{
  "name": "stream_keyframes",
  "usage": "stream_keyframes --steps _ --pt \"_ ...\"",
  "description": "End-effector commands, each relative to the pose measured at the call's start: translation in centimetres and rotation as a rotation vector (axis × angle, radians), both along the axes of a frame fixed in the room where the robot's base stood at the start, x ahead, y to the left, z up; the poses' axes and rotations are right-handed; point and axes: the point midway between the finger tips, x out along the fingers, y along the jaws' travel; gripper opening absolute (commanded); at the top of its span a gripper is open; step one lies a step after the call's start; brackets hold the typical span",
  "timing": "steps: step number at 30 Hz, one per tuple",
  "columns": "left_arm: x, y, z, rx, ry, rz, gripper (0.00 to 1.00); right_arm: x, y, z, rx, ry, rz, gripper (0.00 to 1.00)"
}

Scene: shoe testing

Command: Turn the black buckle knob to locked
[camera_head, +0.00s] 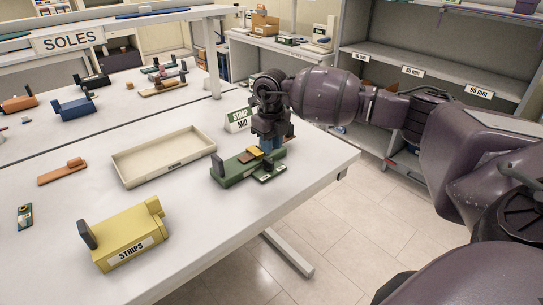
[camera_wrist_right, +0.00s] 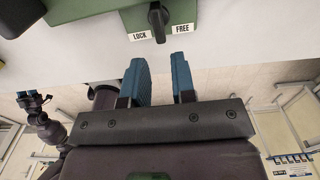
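The green fixture (camera_head: 235,172) sits near the table's right edge, partly hidden by my right gripper in the head view. The black buckle knob (camera_wrist_right: 157,22) is on its green plate, between a LOCK label (camera_wrist_right: 139,36) at left and a FREE label (camera_wrist_right: 182,27) at right in the right wrist view. Its narrow end points down between them, a little toward FREE. My right gripper (camera_wrist_right: 160,70) is open and empty, its two blue fingers apart and short of the knob. In the head view it hangs over the fixture (camera_head: 268,143). A small dark gripper-like part of mine (camera_wrist_right: 35,100) shows far left.
A yellow STRIPS box (camera_head: 130,240) stands at the front of the white table. An empty cream tray (camera_head: 126,174) lies left of the fixture. A STRAP MID sign (camera_head: 237,121) stands behind it. An orange-brown piece (camera_head: 62,172) lies farther left.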

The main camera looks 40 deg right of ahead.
Motion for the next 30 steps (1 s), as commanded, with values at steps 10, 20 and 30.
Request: stream_keyframes --steps 10,20,30 --pt "0.2 0.0 0.0 0.0 -0.002 -0.002 0.47 0.0 0.0 4.1 0.0 -0.001 0.001 0.24" --pt "0.4 -0.1 0.2 0.0 -0.007 -0.002 0.47 0.0 0.0 4.4 0.0 0.0 0.0 0.24" --pt "0.3 0.0 0.3 0.0 -0.008 -0.002 0.47 0.0 0.3 4.1 0.012 -0.002 0.005 0.24"
